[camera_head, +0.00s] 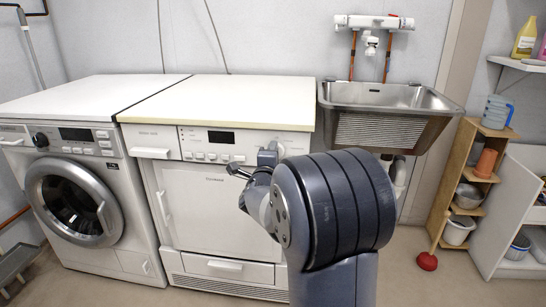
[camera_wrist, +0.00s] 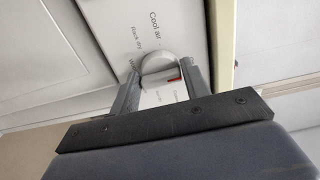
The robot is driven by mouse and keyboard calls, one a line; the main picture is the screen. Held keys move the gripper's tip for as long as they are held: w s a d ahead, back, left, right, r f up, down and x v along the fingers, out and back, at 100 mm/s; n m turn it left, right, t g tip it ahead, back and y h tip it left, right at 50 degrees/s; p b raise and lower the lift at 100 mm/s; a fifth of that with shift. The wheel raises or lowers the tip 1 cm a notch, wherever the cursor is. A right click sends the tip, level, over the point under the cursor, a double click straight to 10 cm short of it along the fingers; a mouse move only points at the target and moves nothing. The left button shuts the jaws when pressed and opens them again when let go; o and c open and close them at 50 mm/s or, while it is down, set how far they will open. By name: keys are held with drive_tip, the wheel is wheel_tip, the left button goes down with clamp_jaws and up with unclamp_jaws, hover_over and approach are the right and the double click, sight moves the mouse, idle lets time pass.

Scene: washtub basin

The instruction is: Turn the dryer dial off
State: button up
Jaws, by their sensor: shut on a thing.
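The dryer (camera_head: 215,190) is the white machine in the middle, with a control strip along its top front. The panel lettering beside the dial reads "Cool air" and "Rack dry"; other labels are partly hidden. I cannot tell which label the dial points to.
A washing machine (camera_head: 72,200) stands to the left of the dryer. A metal washtub (camera_head: 385,112) hangs on the wall to the right. A wooden shelf (camera_head: 455,180) and a red plunger (camera_head: 428,261) are farther right. Floor shows between the dryer and shelf.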

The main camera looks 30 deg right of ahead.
drive_tip(key=o, duration=1)
drive_tip(key=p+v, duration=0.2)
drive_tip(key=v, duration=0.8)
drive_tip(key=shift+s+a, duration=0.3)
drive_tip(key=shift+a, duration=0.05)
drive_tip(key=shift+w+d, duration=0.1)
drive_tip(key=b+x, duration=0.2)
drive_tip(key=x, duration=0.8)
drive_tip(key=shift+w+d, duration=0.25)
drive_tip(key=shift+s+a, duration=0.1)
